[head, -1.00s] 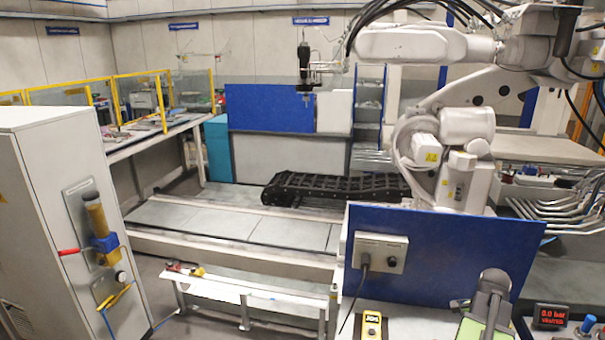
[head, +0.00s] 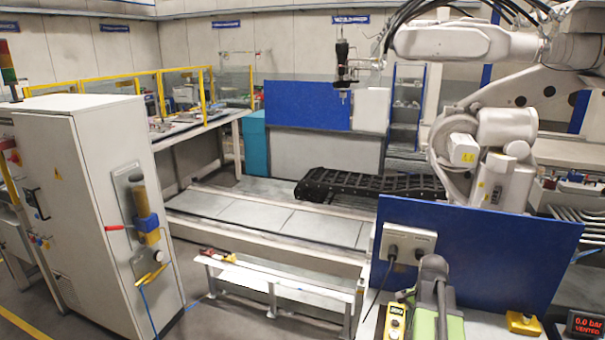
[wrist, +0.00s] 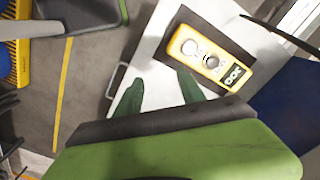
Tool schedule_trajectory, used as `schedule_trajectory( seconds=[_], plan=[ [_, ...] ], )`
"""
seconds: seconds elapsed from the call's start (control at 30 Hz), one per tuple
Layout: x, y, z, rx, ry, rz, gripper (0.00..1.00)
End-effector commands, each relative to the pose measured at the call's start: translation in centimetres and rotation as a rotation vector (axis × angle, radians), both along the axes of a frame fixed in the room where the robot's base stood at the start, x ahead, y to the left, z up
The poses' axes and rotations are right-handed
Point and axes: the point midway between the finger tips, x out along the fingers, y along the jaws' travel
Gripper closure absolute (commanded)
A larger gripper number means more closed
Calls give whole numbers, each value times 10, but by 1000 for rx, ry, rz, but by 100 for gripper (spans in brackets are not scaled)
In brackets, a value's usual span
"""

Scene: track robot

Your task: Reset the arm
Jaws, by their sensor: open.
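My arm, a grey link with a bright green part (head: 437,312), rises at the bottom of the head view, just right of a yellow control box (head: 396,320). In the wrist view my gripper (wrist: 158,84) is open, its two dark green fingers apart with nothing between them. The same yellow box (wrist: 210,55), with round knobs and a black label, lies on a dark patch of a white surface beyond the right finger. The fingers look apart from it, though their height above the surface is hard to tell.
A blue panel (head: 480,252) with sockets stands behind my arm, before a large white industrial arm (head: 505,125). A red display (head: 584,325) and a yellow block (head: 523,322) are to the right. A grey cabinet (head: 70,150) stands left, a low white bench (head: 270,280) between.

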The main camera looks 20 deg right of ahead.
Motion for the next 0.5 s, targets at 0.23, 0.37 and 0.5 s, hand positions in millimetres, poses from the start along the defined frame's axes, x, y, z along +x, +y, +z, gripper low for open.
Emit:
schedule_trajectory(
  seconds=[0.23,0.37,0.5],
  plan=[
    [72,189,-22,0,0,481,53],
    [78,269,-29,0,0,743,53],
    [71,337,-34,0,0,1038,53]
  ],
)
